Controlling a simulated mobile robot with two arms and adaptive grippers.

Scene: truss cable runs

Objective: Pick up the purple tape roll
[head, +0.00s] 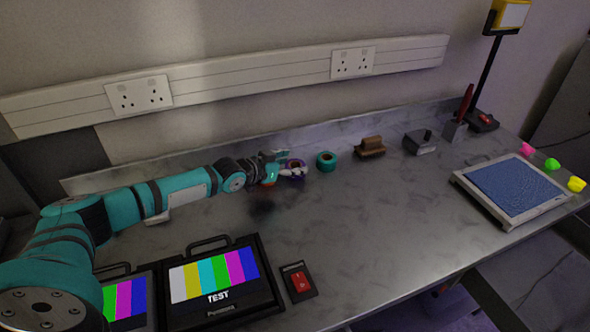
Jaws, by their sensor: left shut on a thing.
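The purple tape roll (296,163) is small in the head view, toward the back of the grey bench, and is partly hidden by my fingers. My left gripper (289,165) reaches in from the left and is shut on it. Whether the roll is touching the bench is too small to tell. A teal tape roll (326,161) stands just to the right, apart from the gripper. An orange-red item (270,175) shows partly beside the gripper, mostly hidden by it. My right gripper is not in view.
A brown-handled block (370,147) and a dark grey box (420,142) stand farther right along the back. A test monitor (220,285) and a red switch (298,281) are at the front. A blue-topped tray (512,190) lies at right. The bench middle (385,220) is clear.

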